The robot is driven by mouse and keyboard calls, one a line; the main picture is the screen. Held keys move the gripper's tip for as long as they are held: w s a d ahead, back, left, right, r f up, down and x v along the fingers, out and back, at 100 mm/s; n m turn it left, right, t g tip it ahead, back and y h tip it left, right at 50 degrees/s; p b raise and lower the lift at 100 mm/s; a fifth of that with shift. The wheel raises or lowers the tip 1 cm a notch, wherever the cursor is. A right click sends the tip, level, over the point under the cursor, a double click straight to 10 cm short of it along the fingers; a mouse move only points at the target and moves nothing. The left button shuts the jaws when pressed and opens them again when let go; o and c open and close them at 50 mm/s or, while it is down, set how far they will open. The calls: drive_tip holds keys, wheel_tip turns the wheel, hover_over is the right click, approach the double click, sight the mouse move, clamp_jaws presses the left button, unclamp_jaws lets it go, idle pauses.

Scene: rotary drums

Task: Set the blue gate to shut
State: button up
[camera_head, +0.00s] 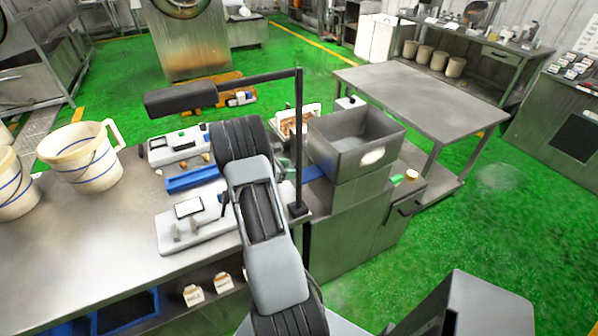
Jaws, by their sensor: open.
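A long blue piece (193,179) lies on the metal bench between two white devices. More blue (313,173) shows to the right of my arm at about the same depth. I cannot tell whether either is the blue gate, or how the gate is set.
A black post (299,150) with a horizontal dark head (182,98) stands close beside my arm. A grey open bin (357,140) stands to the right. White devices (178,148) (190,225) flank the blue piece. Cream jugs (82,160) stand at left; the bench between is clear.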

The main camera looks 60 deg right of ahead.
drive_tip(key=b+v, duration=0.1)
drive_tip(key=v, duration=0.6)
drive_tip(key=shift+w+a+r, duration=0.1)
drive_tip(key=shift+a, duration=0.05)
idle(0.3)
drive_tip(key=s+a+r+m+t+y, duration=0.2)
drive_tip(key=a+r+m+t+y, duration=0.2)
drive_tip(key=a, duration=0.8)
drive_tip(key=s+a+r+m+t+y, duration=0.2)
drive_tip(key=a+r+m+t+y, duration=0.1)
drive_tip(key=a, duration=0.9)
drive_tip(key=s+a+r+m+t+y, duration=0.3)
drive_tip(key=a+r+m+t+y, duration=0.1)
drive_tip(key=a, duration=0.8)
drive_tip(key=shift+a+r+m+t+y, duration=0.3)
drive_tip(key=shift+a+r+t, duration=0.1)
drive_tip(key=shift+r, duration=0.25)
drive_tip(key=shift+c, duration=1)
drive_tip(key=shift+d, duration=0.1)
